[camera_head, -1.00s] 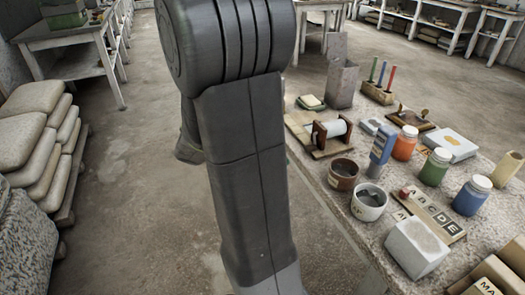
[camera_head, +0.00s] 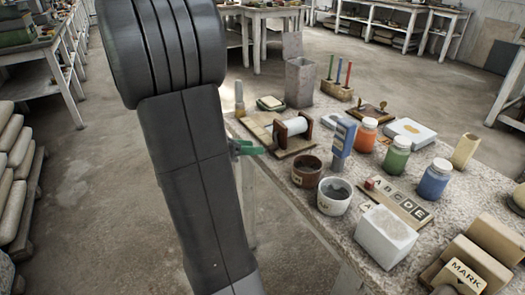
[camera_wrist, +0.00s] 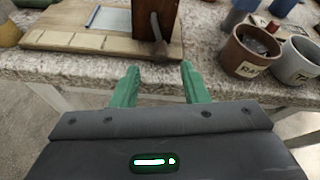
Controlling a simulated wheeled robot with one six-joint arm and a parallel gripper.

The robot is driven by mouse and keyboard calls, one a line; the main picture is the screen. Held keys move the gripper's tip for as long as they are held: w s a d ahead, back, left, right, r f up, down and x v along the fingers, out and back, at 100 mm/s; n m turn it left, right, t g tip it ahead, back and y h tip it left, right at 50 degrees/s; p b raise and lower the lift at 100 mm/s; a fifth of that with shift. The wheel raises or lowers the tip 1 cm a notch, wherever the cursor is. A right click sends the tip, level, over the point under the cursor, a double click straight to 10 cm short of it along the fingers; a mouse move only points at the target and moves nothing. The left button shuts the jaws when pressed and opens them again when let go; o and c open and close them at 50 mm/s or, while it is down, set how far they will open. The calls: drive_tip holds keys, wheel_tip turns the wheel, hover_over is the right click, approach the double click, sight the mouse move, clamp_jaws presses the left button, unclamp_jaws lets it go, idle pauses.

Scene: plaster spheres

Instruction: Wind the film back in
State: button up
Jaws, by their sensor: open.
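The film winder has a white roll (camera_head: 293,125) between dark brown ends on a wooden board (camera_head: 262,135), near the table's left edge. In the wrist view its dark brown end plate (camera_wrist: 146,18) stands at the top, with a small crank handle (camera_wrist: 159,46) hanging down in front of it. Part of the pale film (camera_wrist: 105,18) shows left of the plate. My gripper (camera_wrist: 160,72) has green fingers, apart and empty, just short of the table edge and the crank. In the head view, the green fingers (camera_head: 245,148) show beside my dark arm, left of the board.
A brown pot (camera_head: 306,171) and a white pot (camera_head: 334,196) stand right of the winder. A blue block-like holder (camera_head: 342,138), jars and a white block (camera_head: 386,234) crowd the table (camera_head: 290,203).

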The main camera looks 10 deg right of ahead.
sight(268, 148)
drive_tip(key=shift+b+x, duration=0.45)
drive_tip(key=shift+x, duration=1.95)
clamp_jaws()
